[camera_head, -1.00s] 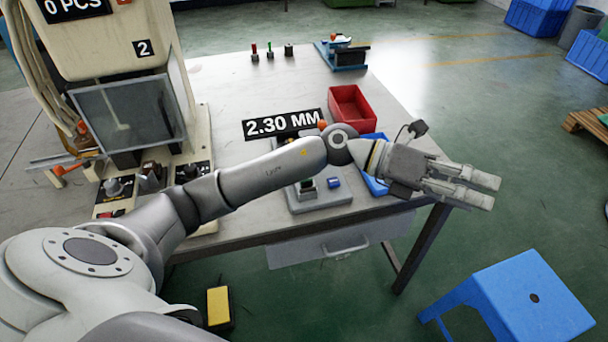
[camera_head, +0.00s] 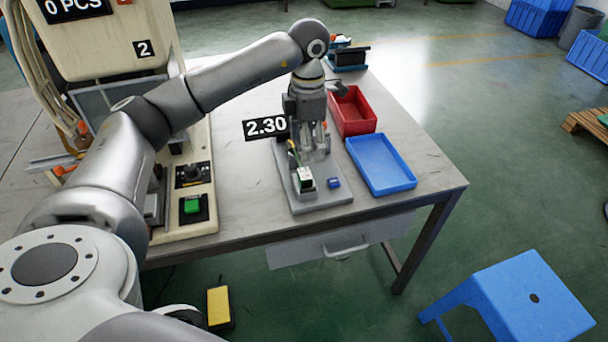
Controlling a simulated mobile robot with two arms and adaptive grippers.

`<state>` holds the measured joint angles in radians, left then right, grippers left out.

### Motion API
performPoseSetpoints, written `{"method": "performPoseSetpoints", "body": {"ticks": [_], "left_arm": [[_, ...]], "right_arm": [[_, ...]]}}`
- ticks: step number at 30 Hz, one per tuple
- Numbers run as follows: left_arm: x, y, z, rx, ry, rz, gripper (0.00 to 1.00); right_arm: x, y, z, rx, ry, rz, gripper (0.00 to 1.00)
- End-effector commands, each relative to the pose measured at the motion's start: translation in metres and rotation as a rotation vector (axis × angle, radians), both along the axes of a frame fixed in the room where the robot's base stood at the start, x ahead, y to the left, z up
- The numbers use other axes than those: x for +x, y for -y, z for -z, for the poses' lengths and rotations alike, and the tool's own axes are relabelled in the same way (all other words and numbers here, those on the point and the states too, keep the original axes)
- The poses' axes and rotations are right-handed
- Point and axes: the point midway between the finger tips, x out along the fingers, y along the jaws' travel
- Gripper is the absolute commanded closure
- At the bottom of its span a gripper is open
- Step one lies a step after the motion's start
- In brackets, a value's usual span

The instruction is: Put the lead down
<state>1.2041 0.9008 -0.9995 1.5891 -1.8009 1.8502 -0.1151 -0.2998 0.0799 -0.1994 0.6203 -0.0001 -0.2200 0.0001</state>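My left gripper (camera_head: 314,153) points down over the back of the grey fixture (camera_head: 322,197) on the bench. Its two fingers stand apart, with a gap between them, and it looks open. A small white and dark green block (camera_head: 304,178) stands on the fixture just in front of the fingers. A thin yellowish piece (camera_head: 293,149) shows beside the left finger; I cannot tell whether it is part of a lead. No lead can be made out clearly, and the fingers hide part of the fixture. My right gripper is not in view.
An empty-looking blue tray (camera_head: 408,184) lies right of the fixture, with a red bin (camera_head: 371,124) behind it. The moulding machine (camera_head: 110,42) stands at the left, with a green button (camera_head: 192,206) in front. The black readout (camera_head: 263,127) is partly covered by my gripper.

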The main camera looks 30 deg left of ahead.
Motion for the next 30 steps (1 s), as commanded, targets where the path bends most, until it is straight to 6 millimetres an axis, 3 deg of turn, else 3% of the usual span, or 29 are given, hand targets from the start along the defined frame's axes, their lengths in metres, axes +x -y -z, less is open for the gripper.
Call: {"method": "performPoseSetpoints", "body": {"ticks": [18,27,30], "left_arm": [[-0.005,0.007,0.072,-0.003,0.0,0.001,0.32],[-0.005,0.007,0.077,-0.003,0.002,0.001,0.32],[-0.005,0.007,0.077,-0.003,0.002,0.001,0.45]], "right_arm": [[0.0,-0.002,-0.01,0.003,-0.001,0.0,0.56],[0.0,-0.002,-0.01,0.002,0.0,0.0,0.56],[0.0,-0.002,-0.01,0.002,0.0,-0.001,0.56]]}}
